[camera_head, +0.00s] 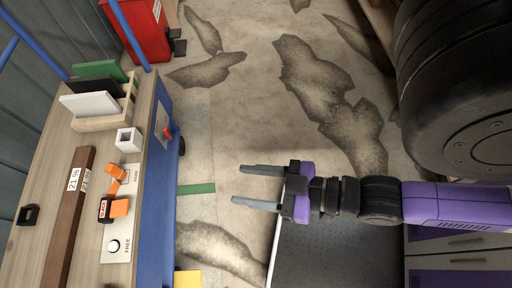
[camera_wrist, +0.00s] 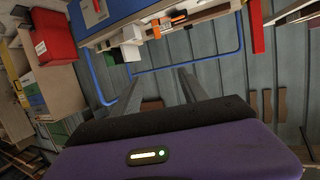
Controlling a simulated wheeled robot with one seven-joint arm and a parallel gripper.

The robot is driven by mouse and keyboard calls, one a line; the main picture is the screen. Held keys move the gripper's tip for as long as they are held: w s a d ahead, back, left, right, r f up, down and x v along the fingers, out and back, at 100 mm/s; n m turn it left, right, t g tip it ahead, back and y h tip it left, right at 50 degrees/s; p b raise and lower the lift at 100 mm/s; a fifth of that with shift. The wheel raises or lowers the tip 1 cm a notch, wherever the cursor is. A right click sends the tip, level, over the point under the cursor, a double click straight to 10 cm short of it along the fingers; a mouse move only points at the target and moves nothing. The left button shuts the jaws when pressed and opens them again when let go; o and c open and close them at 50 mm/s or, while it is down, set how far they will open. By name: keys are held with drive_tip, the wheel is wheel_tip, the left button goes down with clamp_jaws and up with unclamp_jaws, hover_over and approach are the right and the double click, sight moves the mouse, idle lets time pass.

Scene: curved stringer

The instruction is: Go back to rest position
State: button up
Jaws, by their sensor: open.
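My gripper (camera_head: 258,187) is purple and black with two grey fingers. In the head view it points left, with its fingers apart and nothing between them. It is over the floor, to the right of a wooden workbench (camera_head: 160,100) with blue sides, and does not touch it. In the wrist view the two fingers (camera_wrist: 158,90) also stand apart and empty, with the bench above and beyond them.
On the bench are a brown bar (camera_head: 70,215), a white block (camera_head: 128,140), orange parts (camera_head: 115,180) and a wooden holder (camera_head: 100,122). A red bin (camera_head: 137,30) stands behind the bench. The cracked floor (camera_head: 240,110) between is clear.

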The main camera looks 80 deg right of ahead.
drive_tip(key=shift+s+d+r, duration=0.2)
drive_tip(key=shift+s+r, duration=0.55)
drive_tip(key=shift+r, duration=0.25)
drive_tip(key=shift+r, duration=0.1)
wheel_tip(320, 180, up, 2)
drive_tip(key=p, duration=0.2)
drive_tip(key=shift+r+p, duration=0.25)
drive_tip(key=shift+p, duration=0.15)
